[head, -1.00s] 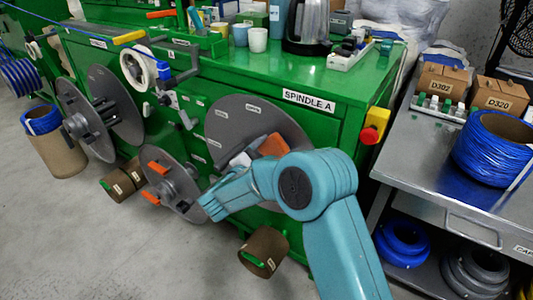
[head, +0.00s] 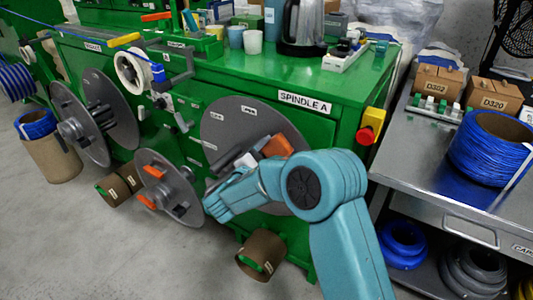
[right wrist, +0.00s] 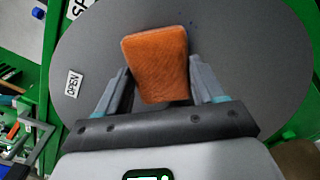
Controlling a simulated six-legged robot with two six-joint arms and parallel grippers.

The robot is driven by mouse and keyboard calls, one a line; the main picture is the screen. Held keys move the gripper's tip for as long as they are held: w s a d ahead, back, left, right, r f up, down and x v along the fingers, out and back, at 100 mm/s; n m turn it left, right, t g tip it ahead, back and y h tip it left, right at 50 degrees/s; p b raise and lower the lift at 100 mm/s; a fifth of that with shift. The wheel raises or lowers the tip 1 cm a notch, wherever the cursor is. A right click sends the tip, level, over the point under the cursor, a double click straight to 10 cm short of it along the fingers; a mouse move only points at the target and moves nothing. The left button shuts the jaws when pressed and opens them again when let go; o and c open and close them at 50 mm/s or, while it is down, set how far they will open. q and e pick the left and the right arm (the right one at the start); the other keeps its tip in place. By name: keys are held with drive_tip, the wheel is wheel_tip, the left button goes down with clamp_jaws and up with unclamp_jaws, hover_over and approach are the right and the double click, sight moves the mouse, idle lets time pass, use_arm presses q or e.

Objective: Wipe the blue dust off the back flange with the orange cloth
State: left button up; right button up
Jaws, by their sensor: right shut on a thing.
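The orange cloth (head: 277,146) is a small folded pad in front of the back flange (head: 222,115), the large grey disc under the SPINDLE A label. In the right wrist view the cloth (right wrist: 156,62) stands between the two fingers of my right gripper (right wrist: 160,80), which is shut on it. In the head view my right gripper (head: 262,152) is partly hidden behind my arm. The back flange (right wrist: 235,55) fills most of the wrist view. I cannot tell whether the cloth touches it. My left gripper is not in view.
A smaller grey disc with orange tabs (head: 166,190) stands in front and to the left. A red knob on a yellow box (head: 370,128) is on the cabinet's right corner. A steel cart (head: 430,180) with a blue cable coil (head: 490,150) stands at right.

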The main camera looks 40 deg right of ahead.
drive_tip(key=shift+s+d+b, duration=1.2)
drive_tip(key=shift+s+b, duration=0.1)
drive_tip(key=shift+s, duration=1.6)
drive_tip(key=shift+w+a, duration=0.5)
drive_tip(key=shift+w, duration=0.7)
drive_tip(key=shift+w+a, duration=0.45)
drive_tip(key=shift+w, duration=0.8)
drive_tip(key=shift+w+a, duration=0.5)
drive_tip(key=shift+w, duration=0.7)
drive_tip(key=b+v, duration=0.1)
drive_tip(key=v, duration=0.5)
